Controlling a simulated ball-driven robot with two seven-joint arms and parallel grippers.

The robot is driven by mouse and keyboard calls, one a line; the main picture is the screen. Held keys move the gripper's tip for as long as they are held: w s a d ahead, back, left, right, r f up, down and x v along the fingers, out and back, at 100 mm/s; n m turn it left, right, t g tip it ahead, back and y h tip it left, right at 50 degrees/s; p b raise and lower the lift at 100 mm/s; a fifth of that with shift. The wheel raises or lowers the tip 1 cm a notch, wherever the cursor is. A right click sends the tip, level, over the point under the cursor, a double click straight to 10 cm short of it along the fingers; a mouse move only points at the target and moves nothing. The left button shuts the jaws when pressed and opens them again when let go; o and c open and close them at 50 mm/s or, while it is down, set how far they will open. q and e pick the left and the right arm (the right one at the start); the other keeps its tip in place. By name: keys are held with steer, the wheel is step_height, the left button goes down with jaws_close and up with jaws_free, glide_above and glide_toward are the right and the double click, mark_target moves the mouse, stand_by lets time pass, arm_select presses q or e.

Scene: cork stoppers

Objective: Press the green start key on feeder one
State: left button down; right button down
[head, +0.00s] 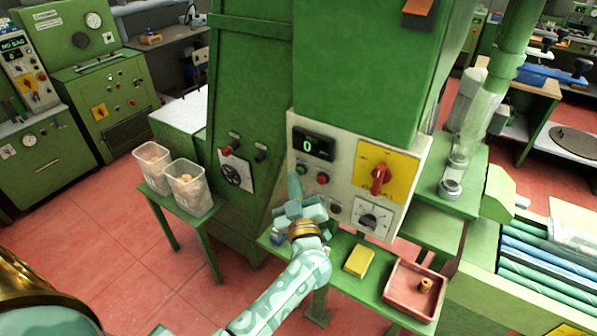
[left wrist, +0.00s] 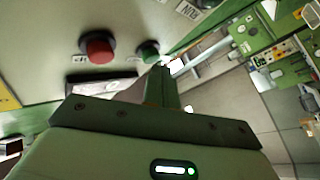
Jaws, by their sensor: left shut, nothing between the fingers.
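The feeder's pale control panel (head: 345,160) carries a small green key (head: 301,169) with a red button (head: 323,179) to its lower right. My left gripper (head: 295,184) is shut and empty, its fingertips just below and in front of the green key. In the left wrist view the green key (left wrist: 148,50) stands right beyond the tips of my shut fingers (left wrist: 160,72), which hide its lower edge. The red button (left wrist: 97,47) is to its left. I cannot tell whether the tips touch the key. My right gripper is not in view.
The panel also has a digital display (head: 313,145), a red rotary switch on a yellow plate (head: 380,178) and a dial (head: 372,218). Below are a yellow block (head: 359,261) and a red tray (head: 400,291) on a green shelf. Two clear bins (head: 188,187) stand left.

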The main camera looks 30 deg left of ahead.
arm_select(q)
steer(key=shift+w, duration=0.4)
stand_by(0.7)
steer(key=shift+s, duration=0.1)
steer(key=shift+s+p, duration=0.55)
steer(key=shift+s, duration=0.25)
steer(key=s+p, duration=0.2)
steer(key=s, duration=0.1)
steer(key=s+p, duration=0.1)
steer(key=s, duration=0.1)
steer(key=shift+a, duration=0.25)
steer(key=shift+w, duration=0.1)
stand_by(0.6)
